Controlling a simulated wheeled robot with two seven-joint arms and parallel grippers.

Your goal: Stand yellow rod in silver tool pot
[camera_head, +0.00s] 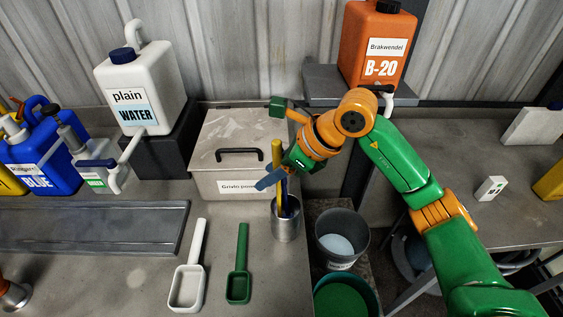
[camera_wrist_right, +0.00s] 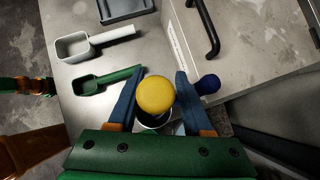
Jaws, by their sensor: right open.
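The yellow rod (camera_head: 276,155) stands nearly upright with its lower end inside the silver tool pot (camera_head: 286,225), near the bench's right edge. A blue rod (camera_head: 284,196) also stands in the pot. My right gripper (camera_head: 275,174) is above the pot, its blue fingers around the upper part of the yellow rod. In the right wrist view, the yellow rod's round top (camera_wrist_right: 155,94) sits between the two spread fingers (camera_wrist_right: 158,88). The blue rod's knob (camera_wrist_right: 208,84) is just outside the right finger. The rod's lower end is hidden in the pot.
A lidded grey box (camera_head: 235,185) with a black handle stands behind the pot. A white scoop (camera_head: 188,283) and a green scoop (camera_head: 239,284) lie left of it. A grey bucket (camera_head: 342,228) and a green bucket (camera_head: 345,297) stand lower, to the right.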

